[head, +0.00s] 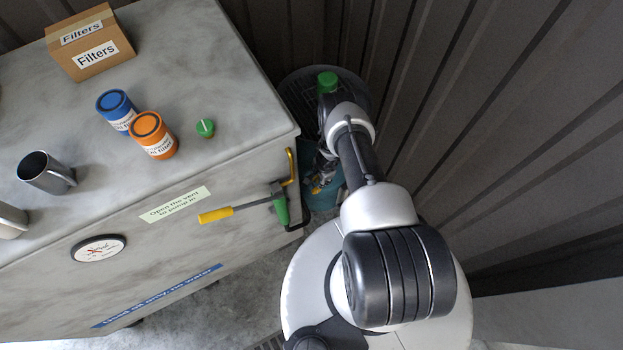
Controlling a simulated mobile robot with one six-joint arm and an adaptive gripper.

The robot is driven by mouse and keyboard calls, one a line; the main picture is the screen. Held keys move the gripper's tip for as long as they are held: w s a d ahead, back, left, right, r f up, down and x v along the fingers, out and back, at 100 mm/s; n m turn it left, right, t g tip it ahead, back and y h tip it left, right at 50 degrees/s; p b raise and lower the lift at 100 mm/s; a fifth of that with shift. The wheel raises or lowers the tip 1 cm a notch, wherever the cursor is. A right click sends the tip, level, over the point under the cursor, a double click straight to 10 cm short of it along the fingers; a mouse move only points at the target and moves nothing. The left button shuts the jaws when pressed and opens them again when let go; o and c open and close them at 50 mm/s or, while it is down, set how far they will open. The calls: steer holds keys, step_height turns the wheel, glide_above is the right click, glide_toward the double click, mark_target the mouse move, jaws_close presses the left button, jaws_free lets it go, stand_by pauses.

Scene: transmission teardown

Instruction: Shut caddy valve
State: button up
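I cannot tell for certain which part is the caddy valve. At the right end of the grey marbled cabinet's front, a grey rod with a yellow grip (215,215) sticks out to the left, nearly level. It meets a green part (281,208) beside a bent black piece (300,222). A yellow bent bar (291,166) is at the cabinet corner just above. My arm reaches away past the right of this corner. My gripper cannot be made out; the far end of the arm hides it.
A green-topped object (327,80) shows at the arm's far end, over a dark round bin (295,82). Teal items lie below. Corrugated walls close the right.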

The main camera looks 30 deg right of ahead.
mark_target(317, 189)
steer(key=f+b, duration=0.5)
steer(key=b, duration=0.1)
steer(key=w+f+b, duration=0.1)
steer(key=f+b, duration=0.5)
steer(key=b, duration=0.1)
steer(key=w+f+b, duration=0.1)
steer(key=f+b, duration=0.5)
steer(key=b, duration=0.1)
steer(key=shift+w+a, duration=0.15)
steer(key=shift+c, duration=0.2)
jaws_close()
